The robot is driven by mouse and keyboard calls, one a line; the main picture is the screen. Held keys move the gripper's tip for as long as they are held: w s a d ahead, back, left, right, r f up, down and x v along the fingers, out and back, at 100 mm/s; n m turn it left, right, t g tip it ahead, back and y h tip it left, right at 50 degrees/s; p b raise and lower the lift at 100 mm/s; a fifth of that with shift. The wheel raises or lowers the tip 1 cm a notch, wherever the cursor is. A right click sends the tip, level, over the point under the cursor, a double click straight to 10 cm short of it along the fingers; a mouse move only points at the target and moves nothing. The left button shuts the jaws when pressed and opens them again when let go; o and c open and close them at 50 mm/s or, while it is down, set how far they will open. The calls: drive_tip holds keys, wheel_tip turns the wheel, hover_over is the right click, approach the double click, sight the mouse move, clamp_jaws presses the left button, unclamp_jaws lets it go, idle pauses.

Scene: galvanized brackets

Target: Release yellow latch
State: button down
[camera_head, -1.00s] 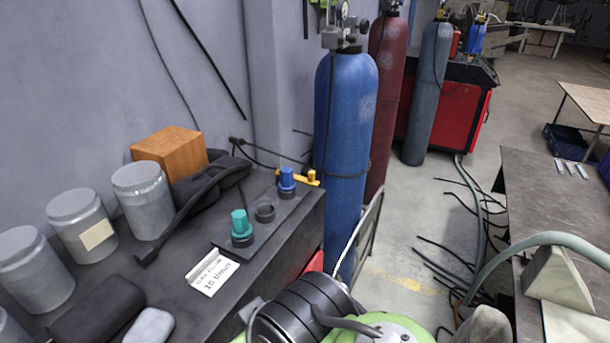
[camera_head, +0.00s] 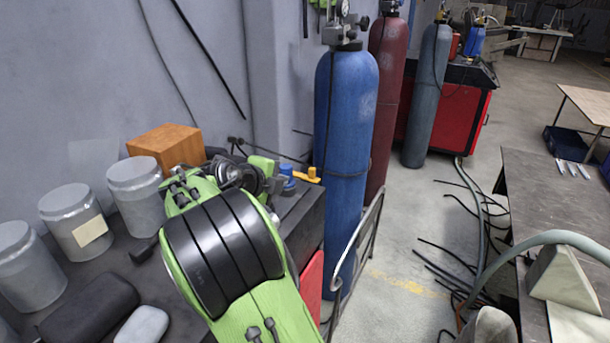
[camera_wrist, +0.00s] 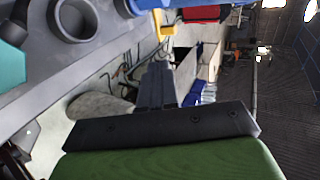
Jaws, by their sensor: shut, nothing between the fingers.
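The yellow latch (camera_head: 308,175) sits at the far right corner of the dark bench top, just right of the blue knob (camera_head: 288,180). In the wrist view, part of the yellow latch (camera_wrist: 165,27) shows at the top, beside the blue knob (camera_wrist: 146,4). My gripper (camera_wrist: 157,72) is shut and empty, its dark fingers pointing up the wrist picture, below the latch in that picture and apart from it. In the head view my arm covers much of the bench's right part, and the fingertips cannot be made out.
An empty dark ring socket (camera_wrist: 73,18) and a teal knob (camera_wrist: 10,66) are close by in the wrist view. A tall blue cylinder (camera_head: 343,130) stands right of the bench. Grey canisters (camera_head: 78,220) and an orange-brown box (camera_head: 168,147) stand on the left.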

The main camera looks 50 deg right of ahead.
drive_tip(key=shift+s, duration=0.1)
drive_tip(key=p, duration=0.2)
approach(311, 173)
wheel_tip(311, 173, down, 2)
drive_tip(key=d, duration=0.1)
drive_tip(key=w+d, duration=0.1)
drive_tip(key=d, duration=0.1)
drive_tip(key=d+f+p, duration=0.1)
drive_tip(key=d, duration=0.1)
drive_tip(key=shift+w+d, duration=0.1)
drive_tip(key=shift+w, duration=0.25)
